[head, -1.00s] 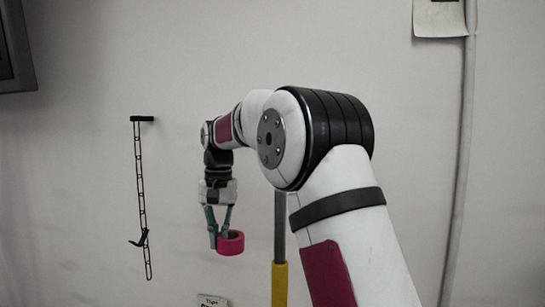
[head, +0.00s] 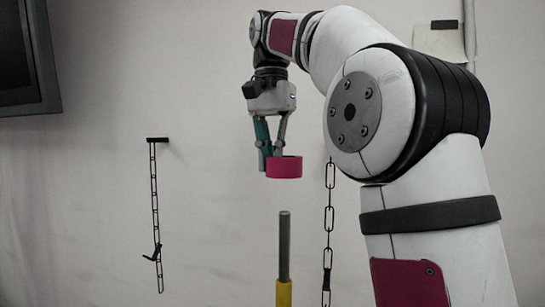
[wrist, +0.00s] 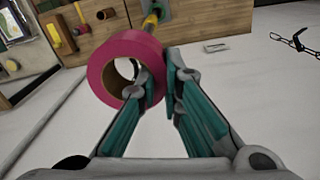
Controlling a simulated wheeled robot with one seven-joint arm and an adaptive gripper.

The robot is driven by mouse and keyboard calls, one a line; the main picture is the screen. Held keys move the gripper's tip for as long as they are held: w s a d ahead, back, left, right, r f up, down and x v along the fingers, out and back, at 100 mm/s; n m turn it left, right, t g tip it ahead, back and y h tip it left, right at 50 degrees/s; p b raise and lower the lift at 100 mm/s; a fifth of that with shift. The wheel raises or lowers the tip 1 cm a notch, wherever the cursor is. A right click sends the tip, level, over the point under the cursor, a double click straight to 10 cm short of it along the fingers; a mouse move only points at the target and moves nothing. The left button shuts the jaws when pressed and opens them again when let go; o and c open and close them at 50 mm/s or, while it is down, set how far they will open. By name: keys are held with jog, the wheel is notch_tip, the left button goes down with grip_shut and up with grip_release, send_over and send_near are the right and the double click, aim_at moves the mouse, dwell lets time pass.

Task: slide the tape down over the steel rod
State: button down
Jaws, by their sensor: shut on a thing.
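The tape (head: 284,168) is a magenta roll, held roughly level in the head view. My gripper (head: 271,150) points down and is shut on the tape's wall. In the wrist view the tape (wrist: 97,72) hangs at the fingertips of my gripper (wrist: 162,82), one finger in its hole and the other outside. The steel rod (head: 284,245) stands upright in a yellow sleeve (head: 284,293). Its top lies below the tape in the head view, with a clear gap; depth alignment is uncertain. In the wrist view the yellow sleeve (wrist: 151,20) shows beyond the tape, which hides part of the rod.
A black chain (head: 328,225) hangs right of the rod. Another chain (head: 154,215) hangs from a wall bracket at left. A dark screen (head: 25,60) is at upper left. In the wrist view a wooden board (wrist: 205,20) carries several tools. The space around the rod's top looks clear.

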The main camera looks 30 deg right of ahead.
jog(key=shift+s+f+p, duration=0.1)
jog(key=shift+f+p, duration=0.2)
jog(key=shift+f, duration=0.1)
jog(key=shift+f+p, duration=0.35)
jog(key=shift+f, duration=2.1)
notch_tip(320, 180, down, 8)
jog(key=shift+f, duration=0.15)
dwell(3.3)
notch_tip(320, 180, up, 8)
jog(key=shift+f, duration=0.2)
dwell(1.7)
